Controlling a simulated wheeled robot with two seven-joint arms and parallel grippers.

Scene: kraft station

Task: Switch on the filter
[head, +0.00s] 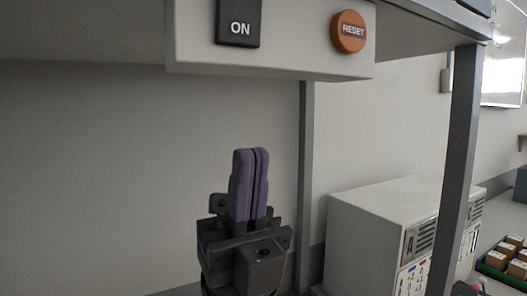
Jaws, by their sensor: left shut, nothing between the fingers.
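A light grey control box (290,62) hangs under a shelf at the top of the head view. On its front is a black switch (238,30) marked ON, cut off by the top edge of the picture. To its right is a round orange button (348,31) marked RESET. My left gripper (250,152) points upward below the box, with its purple fingers shut and empty. In the picture its tips are below the ON switch and apart from it. My right gripper is not in view.
A grey upright post (462,140) stands at the right, and a thinner post (306,150) stands behind my gripper. A white cabinet (370,215) marked A is at the lower right. A tray of small boxes (496,262) lies at the far right.

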